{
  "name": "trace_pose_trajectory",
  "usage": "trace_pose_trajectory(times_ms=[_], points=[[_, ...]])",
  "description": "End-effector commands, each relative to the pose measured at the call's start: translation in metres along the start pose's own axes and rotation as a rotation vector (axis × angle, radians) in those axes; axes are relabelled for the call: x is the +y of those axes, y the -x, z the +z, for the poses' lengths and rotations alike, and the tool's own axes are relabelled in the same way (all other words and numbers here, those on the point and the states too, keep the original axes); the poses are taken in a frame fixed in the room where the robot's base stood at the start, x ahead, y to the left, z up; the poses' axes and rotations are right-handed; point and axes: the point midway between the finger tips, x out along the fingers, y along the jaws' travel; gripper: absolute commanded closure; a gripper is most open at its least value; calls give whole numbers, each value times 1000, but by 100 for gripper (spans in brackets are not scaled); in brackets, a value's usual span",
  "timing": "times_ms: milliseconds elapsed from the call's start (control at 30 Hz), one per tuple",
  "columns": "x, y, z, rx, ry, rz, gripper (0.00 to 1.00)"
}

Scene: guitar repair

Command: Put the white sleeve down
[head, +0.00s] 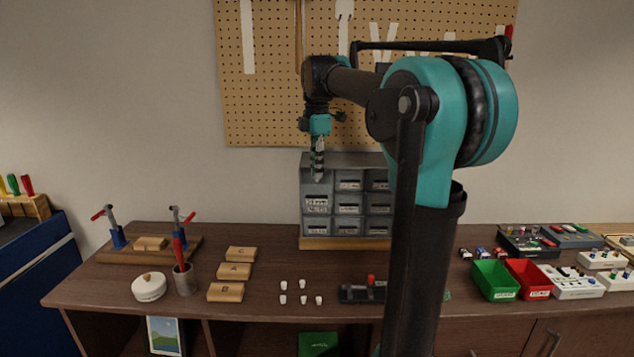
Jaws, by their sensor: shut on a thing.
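My gripper (318,172) hangs pointing down, high above the back of the workbench, in front of the grey drawer cabinet. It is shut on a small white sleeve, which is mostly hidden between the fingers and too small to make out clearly. Several small white sleeves (302,283) stand in two loose rows on the bench top, lower in the picture and well below my gripper.
The brown bench top (345,268) has free room behind the sleeves. Wooden blocks (234,271) marked A, B and C lie left of them. A dark holder (357,293) with a red knob lies to their right. Green (495,281) and red bins (530,279) stand further right.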

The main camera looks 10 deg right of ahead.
Motion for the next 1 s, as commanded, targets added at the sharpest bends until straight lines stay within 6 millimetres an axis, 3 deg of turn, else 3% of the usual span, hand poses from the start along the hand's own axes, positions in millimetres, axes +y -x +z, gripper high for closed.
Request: trace_pose_trajectory(times_ms=[400, 733, 767, 800, 1000], points=[[0, -40, 0, 0, 0, 0, 100], [0, -43, 0, 0, 0, 0, 100], [0, -42, 0, 0, 0, 0, 87], [0, -42, 0, 0, 0, 0, 82], [0, -42, 0, 0, 0, 0, 81]])
